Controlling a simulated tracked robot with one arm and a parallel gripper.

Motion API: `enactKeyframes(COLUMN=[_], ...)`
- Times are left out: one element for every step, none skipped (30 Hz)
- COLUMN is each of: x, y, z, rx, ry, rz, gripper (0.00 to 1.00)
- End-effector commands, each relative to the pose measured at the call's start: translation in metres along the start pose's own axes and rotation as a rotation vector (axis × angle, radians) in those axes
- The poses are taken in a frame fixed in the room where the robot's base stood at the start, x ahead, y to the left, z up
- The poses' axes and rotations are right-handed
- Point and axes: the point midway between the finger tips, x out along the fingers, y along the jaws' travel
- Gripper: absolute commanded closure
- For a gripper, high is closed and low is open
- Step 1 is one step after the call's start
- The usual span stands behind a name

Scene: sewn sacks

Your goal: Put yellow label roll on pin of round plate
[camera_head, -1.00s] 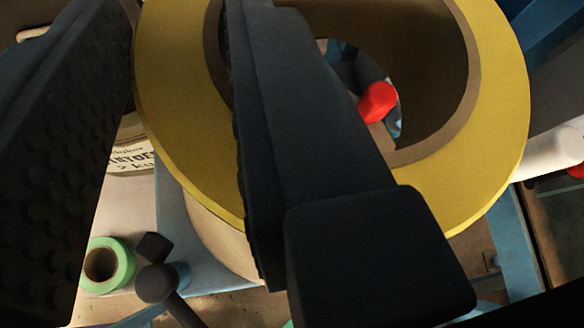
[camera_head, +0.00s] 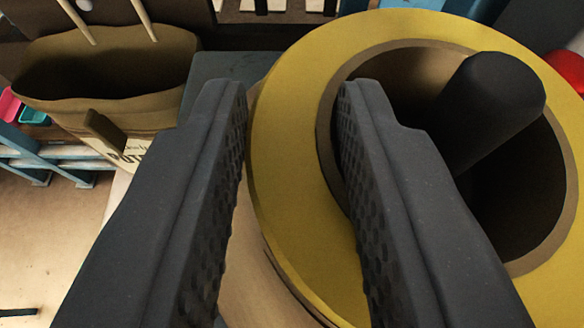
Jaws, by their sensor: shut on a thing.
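The yellow label roll (camera_head: 285,150) fills the right half of the view, with its yellow face towards me and a brown core around a wide hole. My gripper (camera_head: 292,95) is shut on the roll's wall. The left finger is outside the roll and the right finger reaches into the hole. A thick dark pin (camera_head: 490,110) shows within the hole, right of the right finger. Whether the roll is seated on it I cannot tell. The round plate is not clearly visible; the roll and fingers cover the area below.
An open brown sack (camera_head: 115,85) with a printed label stands at the upper left, with two pale sticks at it. A blue rack (camera_head: 50,155) is at the left edge. A red object (camera_head: 568,68) shows at the right. Bare floor (camera_head: 45,240) lies at lower left.

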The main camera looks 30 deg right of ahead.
Motion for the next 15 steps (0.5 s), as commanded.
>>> enactKeyframes(x=[-0.0003, -0.0003, -0.0003, -0.0003, -0.0002, 0.0001, 0.0000, 0.0000, -0.0001, -0.0001, 0.0000, 0.0000, 0.0000, -0.0001, -0.0002], y=[0.0000, 0.0000, -0.0001, -0.0001, -0.0001, -0.0001, -0.0001, -0.0001, -0.0001, -0.0001, -0.0001, 0.0000, 0.0000, 0.0000, 0.0000], z=[-0.0008, -0.0009, -0.0008, -0.0008, -0.0004, 0.0003, 0.0001, 0.0001, 0.0001, 0.0001, 0.0002, 0.0002, 0.0003, 0.0002, 0.0000], rx=[0.000, 0.000, 0.000, 0.000, 0.000, 0.000, 0.000, 0.000, 0.000, 0.000, 0.000, 0.000, 0.000, 0.000, 0.000], ry=[0.001, 0.001, 0.001, 0.001, 0.001, 0.000, 0.000, 0.000, 0.000, 0.000, -0.001, -0.001, -0.001, -0.001, -0.001], rz=[0.000, 0.000, 0.000, 0.000, 0.000, 0.000, 0.000, 0.000, 0.000, 0.000, 0.000, 0.000, 0.000, 0.000, 0.000], gripper=[1.00, 1.00, 1.00, 1.00, 1.00, 0.73, 0.67, 0.67, 0.67, 0.67, 0.67, 0.67, 0.67, 0.67, 0.67])
